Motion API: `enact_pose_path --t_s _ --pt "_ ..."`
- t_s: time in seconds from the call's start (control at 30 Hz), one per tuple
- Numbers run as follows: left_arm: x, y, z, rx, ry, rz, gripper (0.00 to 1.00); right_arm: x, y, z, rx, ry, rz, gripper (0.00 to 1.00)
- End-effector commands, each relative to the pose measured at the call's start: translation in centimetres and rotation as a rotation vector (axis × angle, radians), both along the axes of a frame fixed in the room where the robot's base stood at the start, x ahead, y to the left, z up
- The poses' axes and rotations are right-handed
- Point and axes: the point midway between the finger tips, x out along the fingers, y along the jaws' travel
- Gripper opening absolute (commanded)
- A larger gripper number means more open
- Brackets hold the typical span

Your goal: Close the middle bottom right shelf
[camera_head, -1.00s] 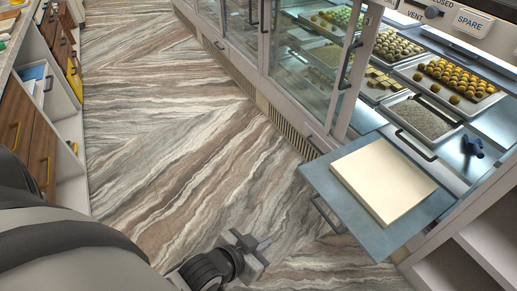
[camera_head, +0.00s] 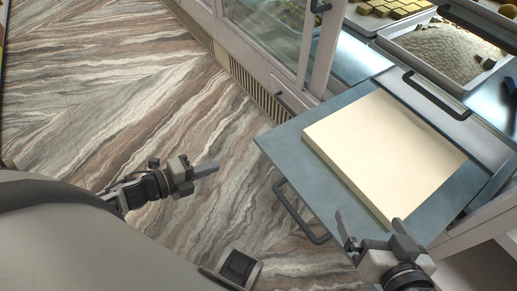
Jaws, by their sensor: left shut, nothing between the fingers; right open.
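A blue-grey pull-out shelf (camera_head: 283,143) sticks out from the display counter at the right of the head view. A cream-coloured slab or stack (camera_head: 385,150) lies on it. A dark bar handle (camera_head: 292,212) is on its front edge, toward the floor. My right gripper (camera_head: 369,230) is open and empty at the shelf's near corner, to the right of the handle; whether it touches the shelf I cannot tell. My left gripper (camera_head: 203,170) is shut and empty above the floor, left of the shelf and apart from it.
The glass-fronted counter (camera_head: 262,60) with a vent grille (camera_head: 255,90) runs along the back. Trays of sweets (camera_head: 393,7) and a tray of pale, grainy stuff (camera_head: 443,50) stand inside, beyond the shelf. The striped floor (camera_head: 110,80) on the left is clear.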

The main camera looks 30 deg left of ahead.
Motion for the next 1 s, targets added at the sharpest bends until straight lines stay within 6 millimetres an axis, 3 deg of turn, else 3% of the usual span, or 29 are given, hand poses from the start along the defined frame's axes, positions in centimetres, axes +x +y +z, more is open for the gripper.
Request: enact_pose_path --t_s 0.6,0.8,1.0 --pt "9.5 -5.6 -2.9 -0.002 -0.004 0.001 0.0 -0.1 0.8 1.9 0.067 -0.133 0.011 1.0" --pt "11.1 -6.6 -2.9 -0.003 0.0 0.002 0.0 0.0 0.9 2.2 0.081 -0.147 0.01 1.0" --pt "11.4 -6.7 -2.8 -0.003 0.002 0.002 0.0 -0.1 0.9 2.3 0.084 -0.148 0.01 1.0"
